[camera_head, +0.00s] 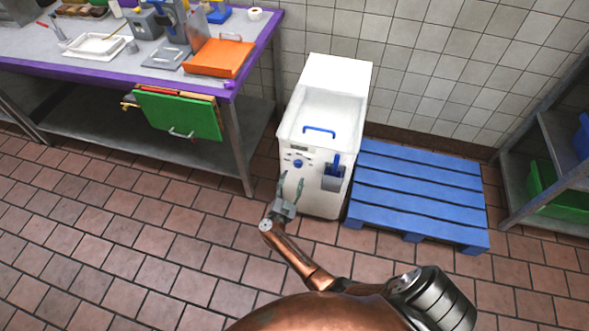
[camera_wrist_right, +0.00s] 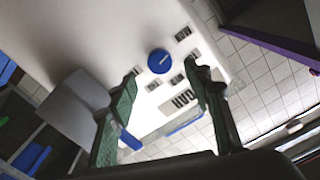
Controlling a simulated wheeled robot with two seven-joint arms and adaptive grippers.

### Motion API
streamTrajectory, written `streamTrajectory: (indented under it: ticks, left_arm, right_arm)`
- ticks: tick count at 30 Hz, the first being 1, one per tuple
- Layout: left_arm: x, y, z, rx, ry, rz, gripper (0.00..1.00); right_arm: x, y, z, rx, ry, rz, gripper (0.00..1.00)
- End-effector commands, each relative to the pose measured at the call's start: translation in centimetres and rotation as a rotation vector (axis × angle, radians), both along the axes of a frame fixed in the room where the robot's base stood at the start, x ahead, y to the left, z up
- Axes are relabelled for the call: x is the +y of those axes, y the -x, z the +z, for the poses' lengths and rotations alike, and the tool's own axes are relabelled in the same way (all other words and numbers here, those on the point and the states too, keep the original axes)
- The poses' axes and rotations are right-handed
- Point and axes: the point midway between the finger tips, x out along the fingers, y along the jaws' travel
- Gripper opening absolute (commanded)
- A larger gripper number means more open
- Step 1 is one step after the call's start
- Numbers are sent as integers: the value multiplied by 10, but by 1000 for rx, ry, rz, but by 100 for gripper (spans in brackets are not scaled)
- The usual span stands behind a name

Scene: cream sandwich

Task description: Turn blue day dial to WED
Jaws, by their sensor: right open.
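The blue day dial (camera_head: 298,163) is a round knob on the front panel of the white machine (camera_head: 322,190). In the right wrist view the dial (camera_wrist_right: 159,61) shows with several small grey labels around it, too blurred to read, so I cannot tell which day it points to. My right gripper (camera_head: 292,181) is open and empty, in front of the panel and a little below the dial in the head view. In the right wrist view its green fingertips (camera_wrist_right: 164,76) are spread, with the dial beyond and between them, apparently untouched. My left gripper is not in view.
A grey holder (camera_head: 332,182) with a blue scoop handle is on the machine's front, right of the dial. A blue pallet (camera_head: 418,192) lies right of the machine. The floor in front is clear.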

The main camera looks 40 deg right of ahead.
Motion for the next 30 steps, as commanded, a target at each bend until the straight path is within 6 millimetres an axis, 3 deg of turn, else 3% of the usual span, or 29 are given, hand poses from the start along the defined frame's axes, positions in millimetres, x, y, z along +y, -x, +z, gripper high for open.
streamTrajectory:
  ticks: [4, 13, 25, 30]
  left_arm:
    - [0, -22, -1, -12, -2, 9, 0]
    - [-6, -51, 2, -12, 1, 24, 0]
    - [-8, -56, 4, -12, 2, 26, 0]
    - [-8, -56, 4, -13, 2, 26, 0]
  right_arm:
    - [-19, -15, -1, 0, 5, 1, 46]
    - [-48, -40, -1, 1, 4, 2, 46]
    - [-53, -44, 0, 1, 2, 3, 45]
    - [-53, -44, 0, 1, 3, 3, 33]
